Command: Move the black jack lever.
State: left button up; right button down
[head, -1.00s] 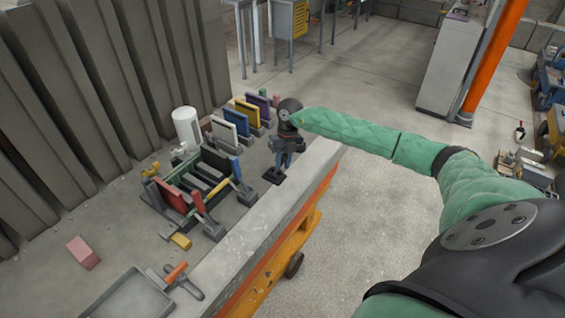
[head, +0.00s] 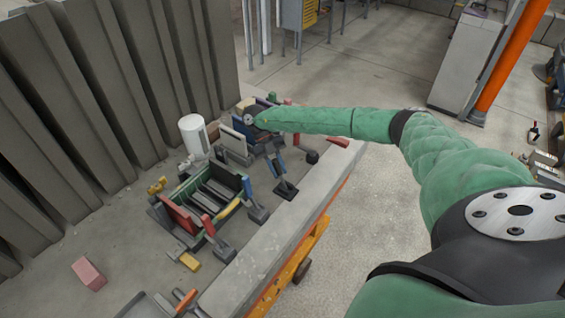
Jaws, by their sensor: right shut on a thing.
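The black jack lever (head: 280,173) rises from a small dark foot (head: 286,190) on the bench, near its front edge. It leans to the left, away from the front edge. My right gripper (head: 272,153) reaches in from the right and is shut on the upper part of the lever. The wrist and fingers hide the lever's top. My left gripper is not in view.
A green-sided mould (head: 215,192) with red and blue panels stands left of the lever, with red (head: 209,226) and blue (head: 249,191) levers along it. A white cylinder (head: 194,135) and upright panels (head: 233,143) stand behind.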

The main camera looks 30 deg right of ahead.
jog(key=shift+w+a+r+g+p, duration=0.1)
jog(key=shift+w+g+p, duration=0.25)
jog(key=shift+p, duration=0.2)
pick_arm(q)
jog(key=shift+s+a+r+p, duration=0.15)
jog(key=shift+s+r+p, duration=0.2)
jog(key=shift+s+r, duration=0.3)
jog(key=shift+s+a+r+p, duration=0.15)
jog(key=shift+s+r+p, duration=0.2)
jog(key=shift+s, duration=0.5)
pick_arm(e)
jog(key=shift+w+f+g+h, duration=0.25)
jog(key=shift+g+h, duration=0.05)
jog(key=shift+g, duration=0.15)
jog(key=shift+a, duration=0.1)
jog(key=c, duration=1.3)
grip_release()
jog(key=shift+f, duration=0.15)
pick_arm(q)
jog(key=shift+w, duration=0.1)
pick_arm(e)
jog(key=shift+o, duration=0.2)
